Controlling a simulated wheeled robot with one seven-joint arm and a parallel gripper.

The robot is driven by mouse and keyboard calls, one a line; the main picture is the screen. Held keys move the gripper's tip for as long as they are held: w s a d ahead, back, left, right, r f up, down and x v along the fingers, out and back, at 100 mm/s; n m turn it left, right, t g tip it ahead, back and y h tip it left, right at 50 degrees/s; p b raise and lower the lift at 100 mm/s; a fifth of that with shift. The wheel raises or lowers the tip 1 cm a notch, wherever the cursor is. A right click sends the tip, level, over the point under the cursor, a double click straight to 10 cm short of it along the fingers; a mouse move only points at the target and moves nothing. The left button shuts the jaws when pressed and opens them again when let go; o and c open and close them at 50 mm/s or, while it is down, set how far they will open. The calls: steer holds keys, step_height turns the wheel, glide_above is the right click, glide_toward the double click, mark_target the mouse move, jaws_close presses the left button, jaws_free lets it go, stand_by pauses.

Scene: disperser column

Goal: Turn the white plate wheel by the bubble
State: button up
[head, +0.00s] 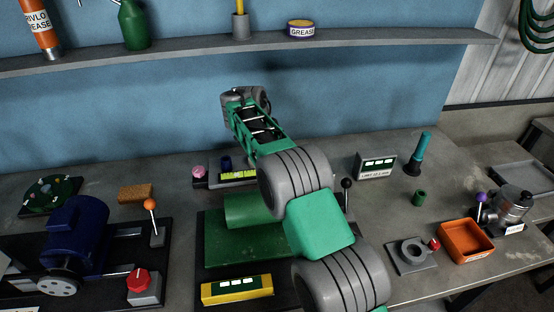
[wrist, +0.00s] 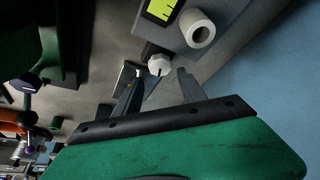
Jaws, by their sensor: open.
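The white plate wheel (wrist: 158,64) is a small faceted knob beside the bubble level. In the wrist view it shows at the fingertips of my gripper (wrist: 159,76). My gripper is open, with one finger on each side of the wheel. I cannot tell whether either finger touches it. The bubble level (wrist: 160,11) has a yellow-green window and also shows in the head view (head: 238,174). In the head view my arm hides the wheel and my fingers.
A white hollow cylinder (wrist: 200,30) stands close to the wheel. A pink knob (head: 199,172) and a dark blue cylinder (head: 226,163) are near the level. A green drum (head: 250,211), a black-knobbed lever (head: 346,184) and a small display box (head: 376,165) stand around my arm.

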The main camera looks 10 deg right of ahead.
steer(key=x, duration=0.5)
steer(key=shift+w+f+p, duration=0.1)
steer(key=shift+f+p, duration=0.3)
jaws_close()
steer(key=shift+d+f+n+b, duration=0.1)
steer(key=shift+f+n+b, duration=0.1)
steer(key=shift+n+b, duration=0.5)
steer(key=shift+y+b, duration=0.3)
steer(key=shift+b, duration=0.25)
steer(key=shift+r, duration=0.25)
